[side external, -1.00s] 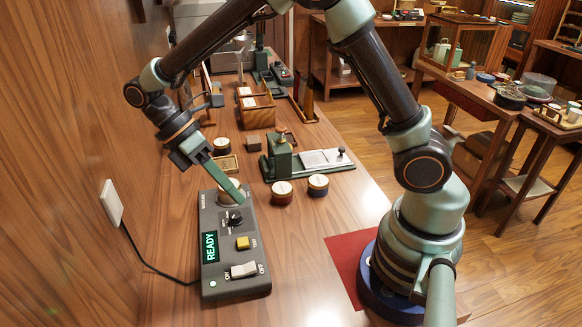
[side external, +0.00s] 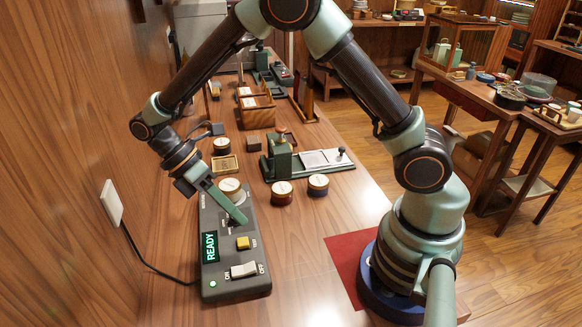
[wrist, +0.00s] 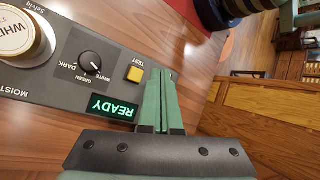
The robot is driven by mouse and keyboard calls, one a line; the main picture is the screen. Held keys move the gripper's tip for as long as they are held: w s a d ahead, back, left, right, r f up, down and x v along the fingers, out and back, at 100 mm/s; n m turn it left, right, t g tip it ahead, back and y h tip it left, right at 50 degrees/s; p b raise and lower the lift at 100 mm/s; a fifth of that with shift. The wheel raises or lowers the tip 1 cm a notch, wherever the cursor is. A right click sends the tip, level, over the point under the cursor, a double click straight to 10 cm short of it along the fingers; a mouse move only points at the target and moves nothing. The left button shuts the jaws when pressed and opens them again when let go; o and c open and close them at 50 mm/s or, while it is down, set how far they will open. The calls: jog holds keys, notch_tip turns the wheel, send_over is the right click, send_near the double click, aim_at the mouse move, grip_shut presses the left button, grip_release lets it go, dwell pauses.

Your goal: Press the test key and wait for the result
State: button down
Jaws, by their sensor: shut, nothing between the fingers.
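The dark grey moisture meter (side external: 226,256) lies on the wooden bench beside the left wall. Its green display (side external: 210,247) reads READY, and the same display (wrist: 113,107) shows in the wrist view. The yellow TEST key (side external: 243,242) sits beside the display; it shows in the wrist view too (wrist: 134,74). My gripper (side external: 241,219) is shut and empty, its tips above the meter, just behind the key. In the wrist view my fingers (wrist: 161,73) lie close beside the key, apart from it in the picture. They partly hide the knob in the side view.
A round labelled tin (side external: 230,187) sits in the meter's far end. The dial knob (wrist: 91,64) and the ON/OFF switch (side external: 244,270) are on the same panel. Two small tins (side external: 282,192) and a green press (side external: 283,160) stand to the right. Bare bench lies right of the meter.

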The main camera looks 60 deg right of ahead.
aim_at(239, 241)
jog(key=shift+f, duration=2.05)
jog(key=shift+f, duration=0.15)
dwell(0.4)
jog(key=shift+d+f, duration=0.1)
jog(key=shift+f, duration=0.2)
jog(key=shift+f, duration=0.45)
dwell(0.6)
jog(key=shift+r, duration=0.95)
jog(key=shift+r, duration=0.1)
jog(key=shift+r, duration=2.4)
